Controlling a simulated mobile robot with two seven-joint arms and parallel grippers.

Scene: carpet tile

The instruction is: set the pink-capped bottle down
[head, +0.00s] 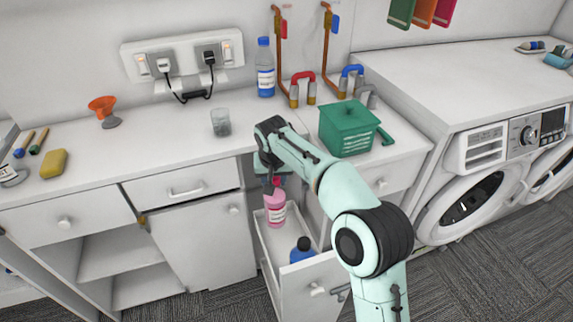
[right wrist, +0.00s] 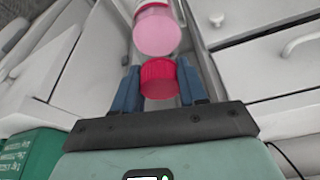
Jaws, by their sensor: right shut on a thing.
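The pink-capped bottle (head: 276,209) is pink with a pale label and stands upright inside or just above the open drawer (head: 264,245); I cannot tell whether its base touches the drawer floor. In the right wrist view the pink bottle (right wrist: 157,32) shows with its ribbed red-pink cap (right wrist: 158,78) between the two blue fingers. My right gripper (head: 273,184) is shut on that cap from above; in the right wrist view the gripper (right wrist: 160,88) has a finger on each side. My left gripper is not in view.
The counter above holds a green box (head: 346,130), a clear cup (head: 221,122) and a blue-capped clear bottle (head: 265,68). Washing machines (head: 470,195) stand at the right.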

